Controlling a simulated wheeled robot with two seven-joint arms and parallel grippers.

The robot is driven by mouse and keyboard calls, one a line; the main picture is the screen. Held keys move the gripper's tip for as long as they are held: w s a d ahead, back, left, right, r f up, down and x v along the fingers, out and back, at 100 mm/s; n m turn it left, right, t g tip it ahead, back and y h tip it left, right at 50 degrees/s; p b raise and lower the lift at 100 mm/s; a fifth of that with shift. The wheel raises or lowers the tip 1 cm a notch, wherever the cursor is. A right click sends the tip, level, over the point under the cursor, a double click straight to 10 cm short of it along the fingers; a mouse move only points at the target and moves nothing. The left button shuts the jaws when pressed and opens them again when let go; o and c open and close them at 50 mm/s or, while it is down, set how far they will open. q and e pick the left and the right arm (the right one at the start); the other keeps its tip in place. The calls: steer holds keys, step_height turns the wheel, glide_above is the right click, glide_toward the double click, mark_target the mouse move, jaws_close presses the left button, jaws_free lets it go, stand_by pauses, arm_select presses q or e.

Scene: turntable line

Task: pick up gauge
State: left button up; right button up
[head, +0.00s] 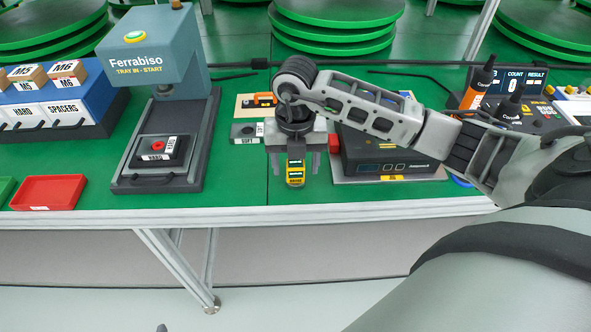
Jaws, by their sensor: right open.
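The gauge (295,179), a small yellow and dark device with a little display, rests on the green table top near the front edge. My right gripper (292,166) points down from above, with its grey fingers apart. In this view one finger shows on each side of the gauge's upper part. I cannot tell whether the fingers are down at its height or touch it. The gripper body hides what lies behind the gauge. My left gripper is not in view.
A grey Ferrabiso press (157,60) stands at left, with a red tray (48,192) beside it. A dark instrument box (388,152) sits close to the right of my gripper. A grey block (246,133) is just left. Green table (235,180) is clear left of the gauge.

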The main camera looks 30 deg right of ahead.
steer(key=shift+f, duration=0.15)
steer(key=c, duration=1.2)
